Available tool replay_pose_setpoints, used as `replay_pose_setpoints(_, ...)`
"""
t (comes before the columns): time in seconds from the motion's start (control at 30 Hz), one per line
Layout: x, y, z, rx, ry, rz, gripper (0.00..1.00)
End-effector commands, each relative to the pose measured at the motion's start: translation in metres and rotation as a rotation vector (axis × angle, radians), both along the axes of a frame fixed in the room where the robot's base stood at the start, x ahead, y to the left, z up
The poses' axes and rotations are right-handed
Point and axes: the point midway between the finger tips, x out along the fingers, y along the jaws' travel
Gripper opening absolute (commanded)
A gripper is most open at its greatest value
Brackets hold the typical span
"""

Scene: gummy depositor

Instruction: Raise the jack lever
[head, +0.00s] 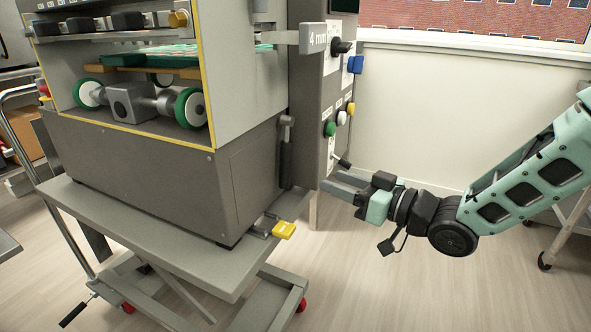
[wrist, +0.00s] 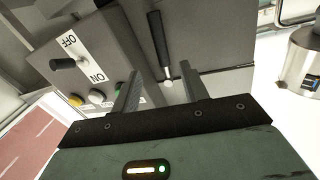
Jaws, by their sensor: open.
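A lever with a black grip (head: 286,158) hangs down from a grey pivot on the side of the grey machine. The wrist view, which is upside down, shows this black lever (wrist: 156,35) and its round pale pivot just beyond my fingertips. I cannot tell whether it is the jack lever; another black handle (head: 75,311) sits low on the lift table (head: 150,240). My gripper (head: 335,184) is open and empty, right of the machine and below its control panel. In the wrist view, the fingers (wrist: 158,85) are spread with nothing between them.
The control panel (head: 336,90) with a black switch, coloured buttons and a small lower toggle stands close above my gripper. A yellow pedal or knob (head: 284,229) sticks out from the table's right edge. The floor (head: 390,290) in front of my arm is clear.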

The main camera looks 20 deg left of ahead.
Motion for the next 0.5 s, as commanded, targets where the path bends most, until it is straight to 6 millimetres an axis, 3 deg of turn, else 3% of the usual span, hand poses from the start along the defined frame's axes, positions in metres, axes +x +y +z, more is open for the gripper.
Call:
replay_pose_setpoints(0.3,0.017,0.065,-0.002,0.000,0.000,0.002,0.44)
replay_pose_setpoints(0.5,0.026,0.096,-0.002,-0.001,0.000,0.001,0.44)
